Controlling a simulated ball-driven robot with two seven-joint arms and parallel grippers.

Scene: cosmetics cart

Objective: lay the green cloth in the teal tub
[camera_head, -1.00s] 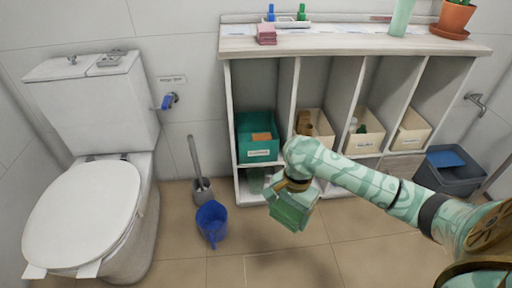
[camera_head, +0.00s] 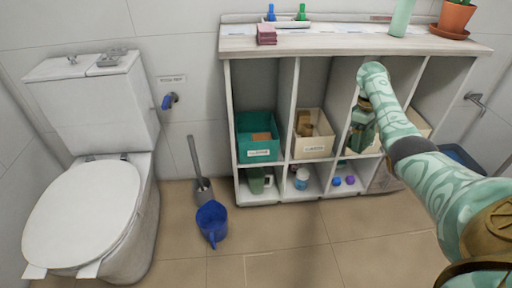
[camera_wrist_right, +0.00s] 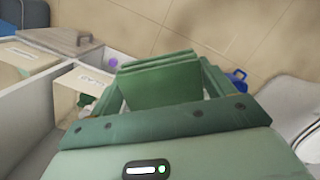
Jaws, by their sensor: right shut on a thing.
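The teal tub (camera_head: 258,155) stands in the upper left cubby of the white shelf unit, with an orange-brown item (camera_head: 262,136) inside. My right gripper (camera_head: 361,138) is in front of the shelf's third cubby, to the right of the tub and apart from it. It is shut on the folded green cloth, whose layers show between the fingers in the right wrist view (camera_wrist_right: 160,82). In the head view the arm and gripper partly hide the cloth. My left gripper is out of view.
A cream bin (camera_head: 313,148) stands right of the tub; other bins are partly behind my right arm. The lower cubbies hold a green mug (camera_head: 257,180), a white-and-blue jar (camera_head: 301,179) and small caps.

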